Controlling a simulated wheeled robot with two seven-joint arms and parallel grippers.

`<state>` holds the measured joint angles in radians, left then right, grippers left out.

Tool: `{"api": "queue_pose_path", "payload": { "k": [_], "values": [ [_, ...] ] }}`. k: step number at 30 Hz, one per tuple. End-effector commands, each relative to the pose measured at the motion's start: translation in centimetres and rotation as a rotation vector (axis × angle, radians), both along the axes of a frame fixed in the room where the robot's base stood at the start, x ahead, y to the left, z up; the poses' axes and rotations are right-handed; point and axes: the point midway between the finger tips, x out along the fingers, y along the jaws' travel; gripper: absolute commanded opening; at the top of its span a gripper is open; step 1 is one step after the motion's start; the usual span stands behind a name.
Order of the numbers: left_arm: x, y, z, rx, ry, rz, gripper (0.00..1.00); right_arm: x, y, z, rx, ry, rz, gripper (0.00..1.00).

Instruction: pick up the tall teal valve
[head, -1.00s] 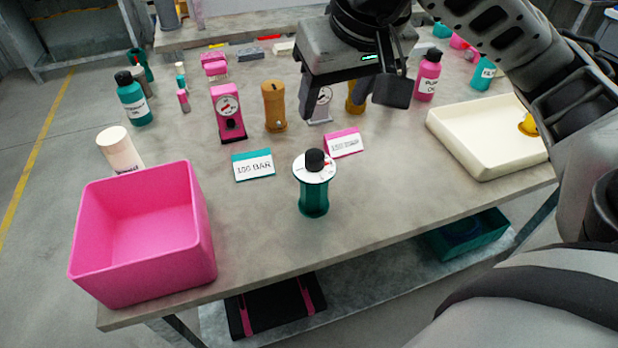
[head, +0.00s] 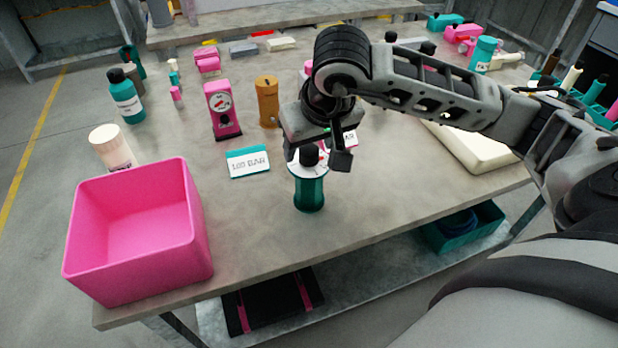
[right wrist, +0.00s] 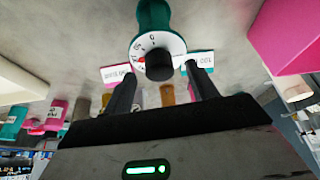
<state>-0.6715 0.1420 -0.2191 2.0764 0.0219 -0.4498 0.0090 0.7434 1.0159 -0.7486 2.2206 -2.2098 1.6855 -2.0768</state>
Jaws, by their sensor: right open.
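The tall teal valve (head: 309,192) stands upright near the front middle of the table, with a white dial on top and a black knob (head: 309,155). My right gripper (head: 320,160) is open, just above and behind the valve's top, and partly hides the dial. In the right wrist view the valve (right wrist: 153,18) is ahead of the two fingers (right wrist: 162,85), with its black knob (right wrist: 159,66) pointing toward the gap between them. I cannot tell whether a finger touches it. My left gripper is not in view.
A pink bin (head: 135,240) stands at the table's front left. A teal-edged sign (head: 248,161) lies left of the valve. A pink gauge unit (head: 222,110) and a brown cylinder (head: 267,101) stand behind. A cream tray (head: 470,150) is at right, partly under my arm.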

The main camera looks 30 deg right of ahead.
Motion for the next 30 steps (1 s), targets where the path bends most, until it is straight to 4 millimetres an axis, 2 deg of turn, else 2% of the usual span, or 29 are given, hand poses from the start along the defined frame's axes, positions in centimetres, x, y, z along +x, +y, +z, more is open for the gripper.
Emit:
{"api": "queue_pose_path", "payload": {
  "k": [8, 9, 15, 30],
  "values": [
    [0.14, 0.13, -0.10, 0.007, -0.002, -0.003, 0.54, 0.25, -0.06, -0.62, -0.001, -0.001, 0.000, 0.58],
    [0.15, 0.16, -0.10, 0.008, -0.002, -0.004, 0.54, 0.25, -0.06, -0.61, -0.001, -0.001, 0.000, 0.55],
    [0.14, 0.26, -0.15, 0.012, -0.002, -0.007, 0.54, 0.24, -0.05, -0.59, 0.000, -0.001, 0.000, 0.00],
    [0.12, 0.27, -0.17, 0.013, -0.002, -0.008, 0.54, 0.32, -0.04, 0.26, 0.001, -0.005, -0.001, 0.00]
  ]
}}
